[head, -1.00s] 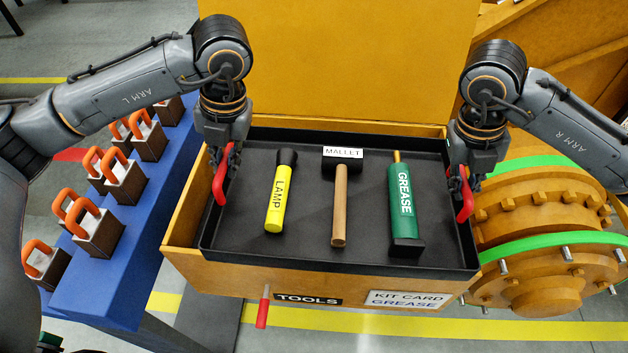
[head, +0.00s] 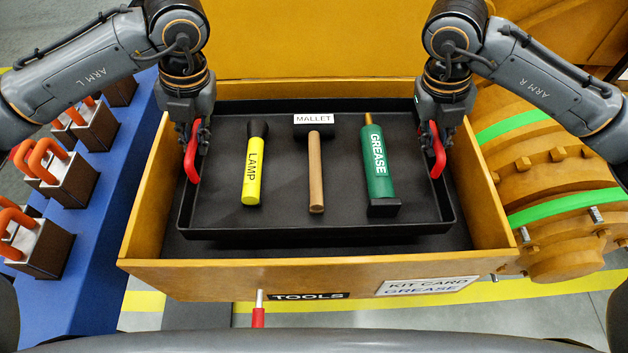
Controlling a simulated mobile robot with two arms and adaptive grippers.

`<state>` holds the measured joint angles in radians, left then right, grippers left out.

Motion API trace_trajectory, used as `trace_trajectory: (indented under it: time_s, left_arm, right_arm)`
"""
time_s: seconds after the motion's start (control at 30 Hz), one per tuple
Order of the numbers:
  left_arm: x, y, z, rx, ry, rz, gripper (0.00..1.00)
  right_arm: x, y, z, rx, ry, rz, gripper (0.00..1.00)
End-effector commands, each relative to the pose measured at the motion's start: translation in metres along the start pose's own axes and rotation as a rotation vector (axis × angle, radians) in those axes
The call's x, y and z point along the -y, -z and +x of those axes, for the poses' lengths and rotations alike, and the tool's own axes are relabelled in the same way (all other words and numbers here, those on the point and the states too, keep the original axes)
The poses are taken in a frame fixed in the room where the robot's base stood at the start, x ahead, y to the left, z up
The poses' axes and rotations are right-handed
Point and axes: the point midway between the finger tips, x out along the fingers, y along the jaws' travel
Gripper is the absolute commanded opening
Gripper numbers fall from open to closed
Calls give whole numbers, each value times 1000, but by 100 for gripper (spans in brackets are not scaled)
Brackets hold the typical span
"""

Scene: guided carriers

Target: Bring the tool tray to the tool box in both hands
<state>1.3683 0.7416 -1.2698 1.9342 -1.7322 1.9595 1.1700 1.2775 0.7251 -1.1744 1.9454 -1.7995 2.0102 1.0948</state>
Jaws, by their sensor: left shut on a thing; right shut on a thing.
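The black tool tray (head: 315,237) is level over the open orange tool box (head: 210,275), within its walls. I cannot tell whether it touches the box floor. In the tray lie a yellow lamp (head: 252,172), a mallet (head: 315,175) with a wooden handle and a green grease tube (head: 378,170). My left gripper (head: 194,152) is shut on the red handle at the tray's left side. My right gripper (head: 434,150) is shut on the red handle at its right side. The box front carries a TOOLS label (head: 308,296) and a kit card (head: 427,286) reading GREASE.
A blue bench (head: 90,230) on the left holds several dark blocks with orange handles (head: 68,170). An orange round machine part with green bands (head: 555,205) stands close on the right. A red-handled lever (head: 258,315) sticks out at the box front.

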Motion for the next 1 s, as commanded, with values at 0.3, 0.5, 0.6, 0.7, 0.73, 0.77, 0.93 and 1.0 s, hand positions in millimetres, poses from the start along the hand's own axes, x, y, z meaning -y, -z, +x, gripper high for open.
trace_trajectory:
  time_s: [0.3,0.5,0.6,0.7,0.73,0.77,0.93,1.0]
  left_arm:
    - [4,0,-4,6,12,9,0]
    - [5,0,0,6,12,9,0]
    - [5,0,2,6,12,9,0]
    - [6,0,6,6,12,9,0]
    - [6,0,8,6,12,9,0]
    - [6,0,9,6,12,9,0]
    - [8,0,17,6,12,9,0]
    - [9,0,20,6,12,8,0]
  right_arm:
    - [-4,-1,-4,9,-11,-6,0]
    - [-4,-1,-1,8,-11,-6,0]
    - [-5,-1,2,8,-11,-6,0]
    - [-6,-1,6,8,-11,-6,0]
    - [-6,-1,7,8,-11,-6,0]
    - [-6,-1,8,8,-11,-6,0]
    - [-8,-1,16,8,-11,-6,0]
    - [-8,-1,20,9,-11,-6,0]
